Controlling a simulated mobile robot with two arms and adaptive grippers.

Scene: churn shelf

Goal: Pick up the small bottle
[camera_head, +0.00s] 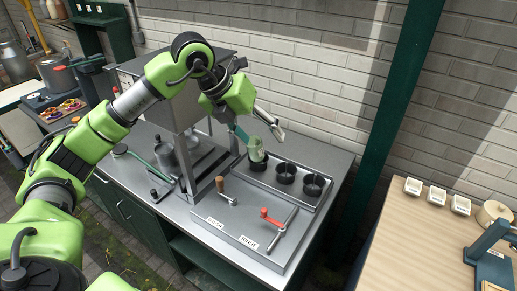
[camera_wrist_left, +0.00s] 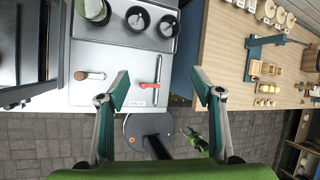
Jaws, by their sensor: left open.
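The small bottle (camera_head: 256,150) is pale green and translucent. It stands upright, or nearly so, in the leftmost of several black round cups on the grey bench. In the left wrist view the bottle (camera_wrist_left: 97,10) shows at the top left edge, partly cut off, outside the space between the fingers. My left gripper (camera_head: 262,126) is open and empty, above and close to the bottle in the head view. Its fingers (camera_wrist_left: 160,88) are spread wide in the wrist view. The gap between fingers and bottle is hard to judge.
Two empty black cups (camera_head: 286,173) stand right of the bottle. A red-handled lever (camera_head: 270,216) and a brown-handled crank (camera_head: 221,185) rise from the panel in front. A grey metal box stands left. A brick wall (camera_head: 330,60) and green post (camera_head: 392,110) lie behind.

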